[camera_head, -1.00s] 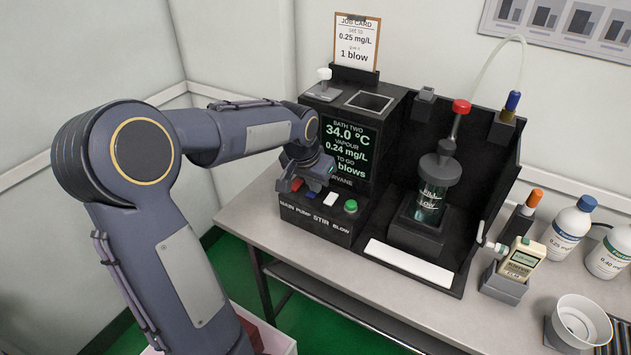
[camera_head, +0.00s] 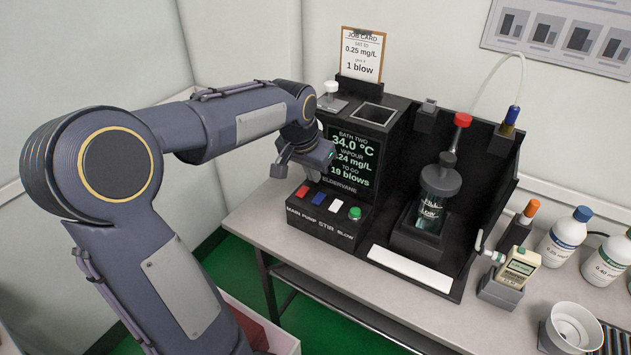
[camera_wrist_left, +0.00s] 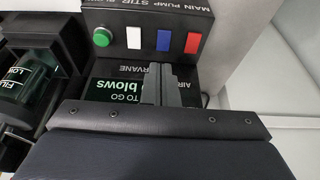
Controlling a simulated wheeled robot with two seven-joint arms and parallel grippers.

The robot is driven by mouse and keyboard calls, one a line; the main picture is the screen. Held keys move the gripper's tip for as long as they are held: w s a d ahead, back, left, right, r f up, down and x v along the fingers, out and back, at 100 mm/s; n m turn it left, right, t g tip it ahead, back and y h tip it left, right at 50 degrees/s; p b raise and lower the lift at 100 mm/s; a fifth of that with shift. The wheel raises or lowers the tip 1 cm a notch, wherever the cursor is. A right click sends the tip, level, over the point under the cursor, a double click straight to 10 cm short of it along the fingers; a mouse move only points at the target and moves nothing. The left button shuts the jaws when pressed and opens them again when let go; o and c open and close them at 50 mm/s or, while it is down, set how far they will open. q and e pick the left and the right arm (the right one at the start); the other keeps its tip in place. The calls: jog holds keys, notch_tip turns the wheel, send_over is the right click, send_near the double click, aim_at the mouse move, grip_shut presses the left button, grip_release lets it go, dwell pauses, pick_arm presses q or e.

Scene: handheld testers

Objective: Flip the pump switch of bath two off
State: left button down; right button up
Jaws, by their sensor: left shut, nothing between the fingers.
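The bath two unit (camera_head: 376,115) is a black box whose screen reads BATH TWO, 34.0 °C. The blue pump switch (camera_head: 318,198) sits on its low front panel between the red main switch (camera_head: 302,191) and white stir switch (camera_head: 336,205). The left wrist view shows the blue switch (camera_wrist_left: 163,41) upside down, uncovered; I cannot tell which way its rocker is tipped. My left gripper (camera_head: 280,170) is shut and empty, above and apart from the switches. Its closed fingers (camera_wrist_left: 160,84) show in front of the screen area in the wrist view. My right gripper is not in view.
A green blow button (camera_head: 354,213) is at the panel's right end. A glass vessel (camera_head: 432,208) stands in the black rig to the right. A handheld tester (camera_head: 518,266), bottles (camera_head: 563,234) and a white cup (camera_head: 574,325) stand further right.

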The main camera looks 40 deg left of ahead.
pick_arm(q)
jog(key=shift+v, duration=2.75)
jog(key=shift+w+a+r+b, duration=0.25)
jog(key=shift+w+a+b, duration=0.25)
jog(key=shift+w, duration=0.2)
jog(key=shift+f, duration=0.1)
jog(key=b, duration=0.2)
send_near(320, 194)
jog(key=x, duration=0.5)
jog(key=shift+w+f, duration=0.15)
jog(key=shift+f, duration=0.6)
